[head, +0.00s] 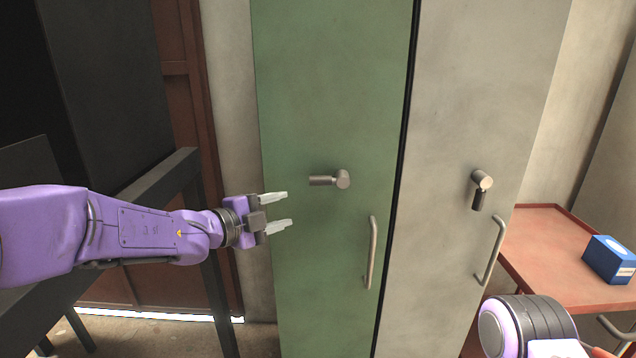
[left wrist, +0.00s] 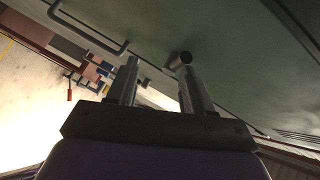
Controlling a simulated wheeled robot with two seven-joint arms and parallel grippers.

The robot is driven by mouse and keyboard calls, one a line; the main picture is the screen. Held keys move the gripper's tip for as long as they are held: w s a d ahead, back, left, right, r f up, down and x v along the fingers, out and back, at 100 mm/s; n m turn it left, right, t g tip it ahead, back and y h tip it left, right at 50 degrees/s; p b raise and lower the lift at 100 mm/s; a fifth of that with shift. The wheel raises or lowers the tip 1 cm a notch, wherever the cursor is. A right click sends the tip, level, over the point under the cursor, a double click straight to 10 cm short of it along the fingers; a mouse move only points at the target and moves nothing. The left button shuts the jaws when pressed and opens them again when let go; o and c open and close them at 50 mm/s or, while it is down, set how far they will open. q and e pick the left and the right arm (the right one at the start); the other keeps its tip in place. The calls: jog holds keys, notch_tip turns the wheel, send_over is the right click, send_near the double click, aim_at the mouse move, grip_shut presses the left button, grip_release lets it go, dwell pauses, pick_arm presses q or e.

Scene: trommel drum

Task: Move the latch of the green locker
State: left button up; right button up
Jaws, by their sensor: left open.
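The green locker (head: 320,100) is a tall, shut green door in the middle of the head view. Its latch (head: 330,180) is a grey metal lever that lies level, with its round pivot at the right end and its arm pointing left. A vertical pull handle (head: 371,252) sits below it to the right. My left gripper (head: 281,211) is open and empty, below and left of the latch. In the left wrist view its fingers (left wrist: 158,88) are spread, and the latch (left wrist: 180,60) shows near the right finger's tip; contact cannot be told. My right gripper's fingers are not visible.
A grey locker (head: 450,110) stands to the right, with its own latch (head: 480,188) pointing down and a pull handle (head: 492,250). A red table (head: 545,240) with a blue box (head: 609,260) is at the far right. A dark frame (head: 160,185) stands at left behind my left arm.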

aim_at(316, 182)
pick_arm(q)
notch_tip(316, 182, up, 5)
jog(key=d+m, duration=0.1)
jog(key=m, duration=0.2)
jog(key=shift+h, duration=0.4)
jog(key=p+x, duration=0.4)
jog(key=x, duration=0.6)
jog(key=shift+d+f, duration=0.15)
jog(key=shift+f, duration=0.05)
jog(key=shift+f, duration=0.1)
grip_shut()
